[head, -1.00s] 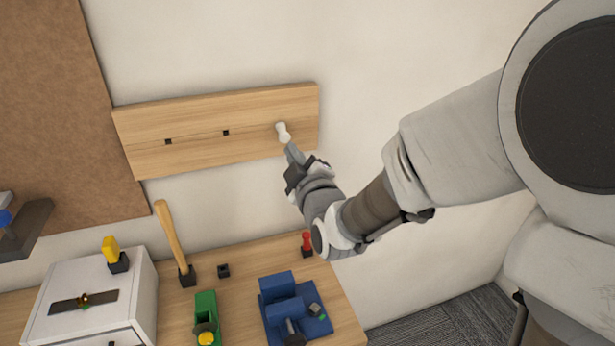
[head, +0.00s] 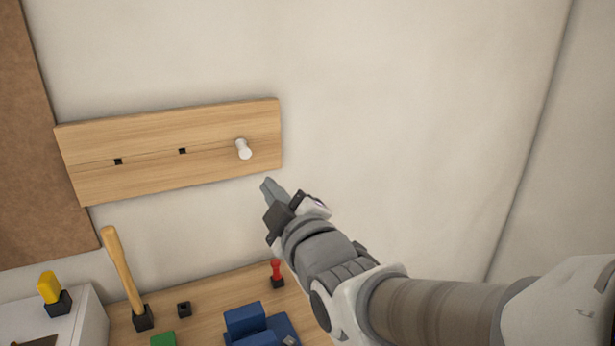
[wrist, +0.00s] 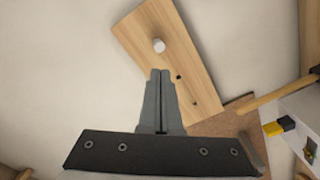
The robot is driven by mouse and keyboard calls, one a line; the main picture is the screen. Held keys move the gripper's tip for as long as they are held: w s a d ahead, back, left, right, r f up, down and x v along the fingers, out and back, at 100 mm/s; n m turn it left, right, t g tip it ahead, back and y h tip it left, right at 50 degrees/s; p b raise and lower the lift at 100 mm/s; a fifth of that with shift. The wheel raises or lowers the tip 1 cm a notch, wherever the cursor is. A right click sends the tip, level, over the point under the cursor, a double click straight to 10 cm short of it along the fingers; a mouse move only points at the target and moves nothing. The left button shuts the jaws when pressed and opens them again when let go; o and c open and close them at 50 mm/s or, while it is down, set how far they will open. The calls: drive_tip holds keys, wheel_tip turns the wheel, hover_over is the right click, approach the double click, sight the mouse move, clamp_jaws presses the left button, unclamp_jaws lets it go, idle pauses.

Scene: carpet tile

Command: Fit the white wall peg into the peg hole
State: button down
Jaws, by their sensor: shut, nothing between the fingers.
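The white wall peg (head: 243,149) sticks out of the right end of the wooden board (head: 100,183) on the wall. It also shows in the wrist view (wrist: 159,45), near the board's upper end there. Two dark square holes, the left one (head: 118,161) and the middle one (head: 182,151), are empty in the same row. My gripper (head: 267,184) is below and right of the peg, apart from it and from the board. In the wrist view its fingers (wrist: 160,72) are together with nothing between them.
Below the board is a wooden bench (head: 205,296) with a wooden-handled tool (head: 122,270), a red-handled tool (head: 276,270), a small black holder (head: 184,309) and a blue vise-like object (head: 245,318). A white cabinet (head: 90,325) stands at left. The wall to the right is bare.

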drive_tip(key=b+v, duration=0.5)
drive_tip(key=v, duration=0.1)
drive_tip(key=shift+s, duration=0.25)
drive_tip(key=shift+d, duration=0.15)
